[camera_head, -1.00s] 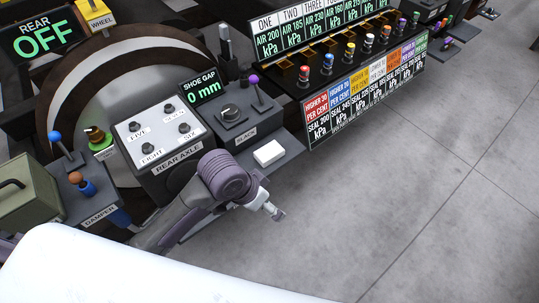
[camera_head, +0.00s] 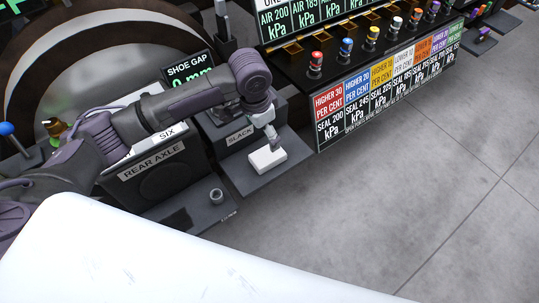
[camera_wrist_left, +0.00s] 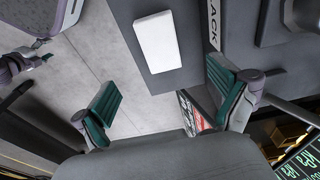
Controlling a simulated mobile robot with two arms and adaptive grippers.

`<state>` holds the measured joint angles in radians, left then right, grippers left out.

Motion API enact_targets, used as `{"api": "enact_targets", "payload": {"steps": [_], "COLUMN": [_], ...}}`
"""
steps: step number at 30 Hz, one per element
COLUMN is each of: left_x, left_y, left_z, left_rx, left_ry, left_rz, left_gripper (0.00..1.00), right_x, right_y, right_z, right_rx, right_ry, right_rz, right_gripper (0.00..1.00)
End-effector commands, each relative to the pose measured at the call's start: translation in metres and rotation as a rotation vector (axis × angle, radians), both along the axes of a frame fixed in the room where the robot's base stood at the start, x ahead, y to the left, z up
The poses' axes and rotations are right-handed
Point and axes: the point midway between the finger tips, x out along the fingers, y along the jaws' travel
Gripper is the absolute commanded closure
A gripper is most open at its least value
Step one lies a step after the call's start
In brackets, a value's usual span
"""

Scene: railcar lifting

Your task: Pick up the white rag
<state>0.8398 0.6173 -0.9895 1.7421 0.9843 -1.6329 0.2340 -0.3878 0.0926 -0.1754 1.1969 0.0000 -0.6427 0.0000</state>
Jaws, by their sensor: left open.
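The white rag (camera_head: 267,160) is a small white block-like piece lying on a dark grey shelf (camera_head: 240,178) in front of the SLACK box. It also shows in the left wrist view (camera_wrist_left: 157,42), near the top centre, beyond and between the fingers. My left gripper (camera_head: 273,138) is just above the rag's far right side in the head view. In the left wrist view my left gripper (camera_wrist_left: 165,103) has its two green-padded fingers wide apart, with nothing between them. My right gripper is not clearly seen in the head view.
The SLACK box (camera_head: 240,134) stands right behind the rag. The REAR AXLE box (camera_head: 154,172) is at the left. A panel of coloured SEAL labels (camera_head: 385,90) stands at the right, with several coloured knobs above it. Open concrete floor (camera_head: 430,190) lies at the lower right.

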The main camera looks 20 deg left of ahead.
Motion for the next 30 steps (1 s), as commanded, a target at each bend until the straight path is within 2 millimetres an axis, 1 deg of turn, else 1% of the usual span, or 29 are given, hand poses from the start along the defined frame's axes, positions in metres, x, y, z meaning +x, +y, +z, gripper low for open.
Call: {"api": "enact_targets", "payload": {"steps": [1, 3, 7, 14, 17, 21, 24, 30], "left_x": [0.0, 0.002, 0.004, 0.006, 0.007, 0.009, 0.01, 0.011], "left_y": [-0.001, -0.002, -0.003, -0.005, -0.006, -0.007, -0.008, -0.009], "left_z": [-0.014, -0.028, -0.048, -0.065, -0.079, -0.101, -0.111, -0.114], "left_rx": [0.001, 0.0, 0.001, 0.0, 0.0, 0.001, 0.0, 0.0], "left_ry": [0.003, 0.002, 0.001, 0.0, 0.0, 0.0, -0.001, -0.002], "left_rz": [0.001, 0.001, 0.0, -0.001, 0.0, -0.001, -0.001, -0.002], "left_gripper": [0.03, 0.03, 0.03, 0.03, 0.03, 0.03, 0.03, 0.03], "right_x": [0.007, 0.015, 0.026, 0.034, 0.042, 0.052, 0.056, 0.057], "right_y": [0.001, 0.002, 0.004, 0.005, 0.006, 0.008, 0.008, 0.008], "right_z": [0.003, 0.01, 0.022, 0.033, 0.041, 0.056, 0.064, 0.069], "right_rx": [0.001, 0.002, 0.003, 0.004, 0.004, 0.006, 0.006, 0.006], "right_ry": [-0.009, -0.014, -0.023, -0.028, -0.036, -0.046, -0.05, -0.049], "right_rz": [-0.001, -0.003, -0.005, -0.006, -0.007, -0.009, -0.01, -0.011], "right_gripper": [0.34, 0.34, 0.34, 0.34, 0.34, 0.34, 0.34, 0.34]}}
